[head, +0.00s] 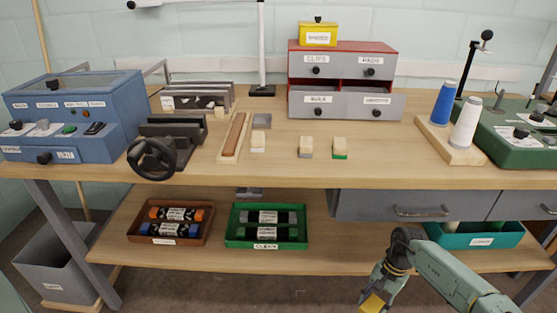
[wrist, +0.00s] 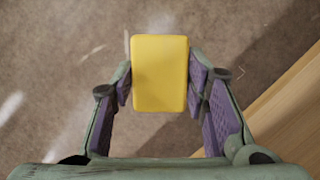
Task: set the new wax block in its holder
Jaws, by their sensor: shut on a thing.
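A yellow wax block (wrist: 160,72) sits between the purple-padded fingers of my gripper (wrist: 160,88), which is shut on it. In the head view the block (head: 373,303) shows at the bottom edge, below my gripper (head: 378,290), in front of the bench and below its top. I cannot tell which thing is the wax holder; a small grey block-like piece (head: 262,120) stands on the bench behind a pale block (head: 258,142). Two more small blocks, one grey-based (head: 306,148) and one green-based (head: 340,148), stand to its right.
The bench top (head: 400,165) is clear at front right. A grey drawer unit (head: 345,85) with a yellow box (head: 318,34) stands at the back. A blue machine (head: 75,115) is left; a thread stand (head: 450,148) is right. Trays (head: 265,240) lie on the lower shelf.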

